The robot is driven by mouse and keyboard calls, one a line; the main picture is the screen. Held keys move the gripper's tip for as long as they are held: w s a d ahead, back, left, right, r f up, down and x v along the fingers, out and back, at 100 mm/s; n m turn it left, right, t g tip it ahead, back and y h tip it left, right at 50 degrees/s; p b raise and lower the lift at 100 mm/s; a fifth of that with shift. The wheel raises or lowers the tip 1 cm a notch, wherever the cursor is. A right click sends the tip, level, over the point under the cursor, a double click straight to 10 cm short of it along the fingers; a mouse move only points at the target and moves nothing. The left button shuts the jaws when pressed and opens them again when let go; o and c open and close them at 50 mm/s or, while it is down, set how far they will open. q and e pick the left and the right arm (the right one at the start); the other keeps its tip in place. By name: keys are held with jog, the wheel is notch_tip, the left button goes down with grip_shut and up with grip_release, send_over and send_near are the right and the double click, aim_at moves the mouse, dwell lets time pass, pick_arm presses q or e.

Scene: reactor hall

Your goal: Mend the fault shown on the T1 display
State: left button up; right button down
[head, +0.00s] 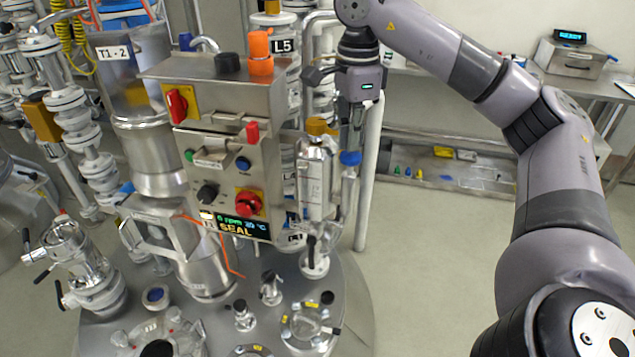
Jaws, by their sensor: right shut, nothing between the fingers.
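The display (238,226) on the front of the steel control box (222,165) reads "0 rpm 20 °C" and "SEAL". A "T1 - 2" label (113,53) is on the steel vessel (140,95) behind it at left. Right of the box stands a clear cylinder with a scale (315,180) and a yellow-brown cap (317,126). My right gripper (351,148) points down just right of this cylinder, shut and empty. A blue part (350,158) shows right at its fingertips; I cannot tell whether they touch. My left gripper is not in view.
Glass fittings and valves crowd the round steel lid (345,290). A bench (600,82) stands at back right, a low shelf with small parts (440,170) behind. Floor at right is clear.

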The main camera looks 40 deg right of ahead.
aim_at(351, 155)
jog(key=shift+f+b, duration=1.15)
jog(key=shift+f, duration=0.7)
jog(key=shift+r+p, duration=2.05)
jog(key=shift+r, duration=0.2)
jog(key=shift+f, duration=0.1)
jog(key=shift+f+b, duration=1.55)
jog(key=shift+f, duration=0.5)
jog(key=shift+r, duration=0.1)
notch_tip(351, 155, up, 4)
jog(key=p, duration=0.4)
